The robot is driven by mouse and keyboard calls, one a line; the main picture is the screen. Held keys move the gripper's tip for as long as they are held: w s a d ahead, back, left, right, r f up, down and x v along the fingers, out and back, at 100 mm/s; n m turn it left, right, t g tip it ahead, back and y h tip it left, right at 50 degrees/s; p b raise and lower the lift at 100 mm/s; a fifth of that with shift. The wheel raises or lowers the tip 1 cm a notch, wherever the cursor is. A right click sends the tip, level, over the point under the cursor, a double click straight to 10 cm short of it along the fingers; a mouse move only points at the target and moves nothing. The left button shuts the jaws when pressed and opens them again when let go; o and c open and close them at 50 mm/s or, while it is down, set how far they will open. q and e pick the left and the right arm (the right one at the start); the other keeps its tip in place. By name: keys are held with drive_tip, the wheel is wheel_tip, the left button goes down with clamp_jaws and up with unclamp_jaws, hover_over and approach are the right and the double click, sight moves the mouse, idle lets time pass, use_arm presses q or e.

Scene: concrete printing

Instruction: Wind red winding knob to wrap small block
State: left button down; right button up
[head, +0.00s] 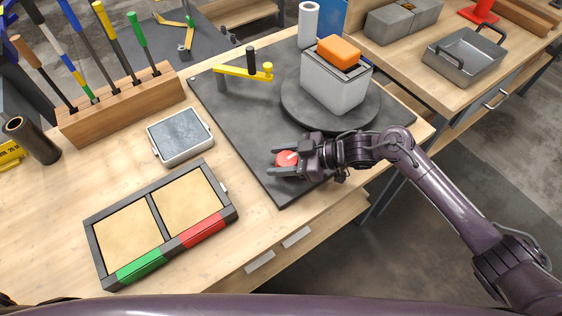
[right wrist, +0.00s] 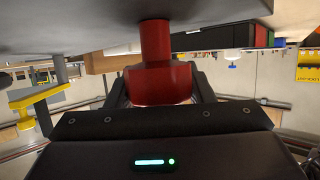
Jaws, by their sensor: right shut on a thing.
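The red winding knob (head: 288,157) is at the front of the dark grey plate (head: 245,125) on the bench. My right gripper (head: 276,161) has its two fingers on either side of the knob and is shut on it. In the right wrist view the red knob (right wrist: 157,83) and its shaft show between the fingers. The small block (head: 332,85) is pale grey and stands upright on the round dark turntable (head: 300,115), with an orange piece (head: 339,51) on top. I cannot tell whether any wrap is on the block. My left gripper is not in view.
A yellow crank arm (head: 243,71) and a white roll (head: 308,24) stand at the plate's back. A tool rack (head: 125,105), a grey-topped box (head: 180,136) and a two-part tray (head: 154,215) lie left. A metal pan (head: 463,63) is on the right bench.

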sight(290, 158)
drive_tip(key=shift+s+n+g+b, duration=0.1)
drive_tip(key=shift+n+g+b, duration=1)
drive_tip(key=shift+g+b, duration=0.2)
drive_tip(key=o, duration=1)
drive_tip(key=shift+a, duration=0.1)
drive_tip(key=shift+c, duration=0.2)
drive_tip(key=b+v, duration=0.1)
drive_tip(key=v, duration=0.5)
drive_tip(key=shift+d, duration=0.35)
drive_tip(key=shift+d+r, duration=0.35)
drive_tip(key=shift+d, duration=0.2)
